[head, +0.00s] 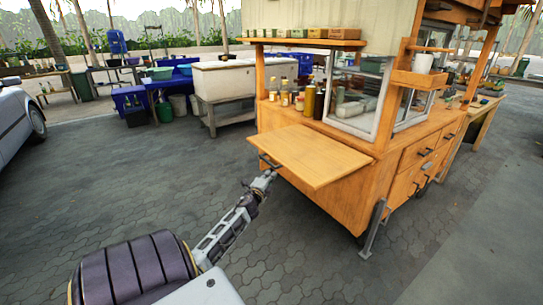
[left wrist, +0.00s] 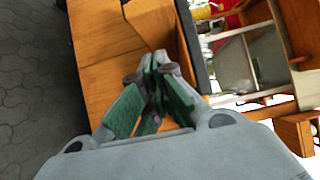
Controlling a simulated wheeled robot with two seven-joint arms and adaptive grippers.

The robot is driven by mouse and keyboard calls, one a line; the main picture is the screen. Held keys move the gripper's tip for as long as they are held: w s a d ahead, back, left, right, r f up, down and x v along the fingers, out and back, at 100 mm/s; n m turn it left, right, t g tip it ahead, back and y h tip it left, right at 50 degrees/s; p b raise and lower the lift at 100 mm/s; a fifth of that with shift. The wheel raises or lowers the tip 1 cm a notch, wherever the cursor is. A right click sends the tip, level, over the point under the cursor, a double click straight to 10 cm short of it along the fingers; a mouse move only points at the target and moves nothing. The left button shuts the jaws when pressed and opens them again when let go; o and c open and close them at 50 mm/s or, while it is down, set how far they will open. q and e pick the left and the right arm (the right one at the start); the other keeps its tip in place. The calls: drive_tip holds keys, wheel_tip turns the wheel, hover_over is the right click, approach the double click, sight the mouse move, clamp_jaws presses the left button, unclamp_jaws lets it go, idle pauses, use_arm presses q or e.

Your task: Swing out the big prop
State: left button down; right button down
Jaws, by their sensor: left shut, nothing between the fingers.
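The wooden cart (head: 345,190) has a flat wooden leaf (head: 310,154) raised level on its left side. No big prop can be made out for sure under the leaf; the underside is mostly hidden in the head view. My left gripper (head: 268,164) is at the leaf's near left edge, low beside the cart's side. In the left wrist view my left gripper (left wrist: 155,62) is shut and empty, its green-padded fingers together in front of orange wood panels (left wrist: 103,50). I cannot tell whether it touches the wood. My right gripper is not in view.
A grey metal leg (head: 373,228) stands at the cart's near corner. Bottles (head: 298,100) and a glass case (head: 357,100) are on the cart counter. A white chest (head: 228,80) stands behind. The paved ground left of the cart is clear.

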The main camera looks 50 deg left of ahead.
use_arm(q)
drive_tip(key=s+d+p, duration=0.1)
drive_tip(key=s, duration=0.7)
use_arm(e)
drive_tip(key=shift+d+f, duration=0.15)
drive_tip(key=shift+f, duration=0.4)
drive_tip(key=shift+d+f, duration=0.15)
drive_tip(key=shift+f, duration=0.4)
use_arm(q)
drive_tip(key=shift+d, duration=0.1)
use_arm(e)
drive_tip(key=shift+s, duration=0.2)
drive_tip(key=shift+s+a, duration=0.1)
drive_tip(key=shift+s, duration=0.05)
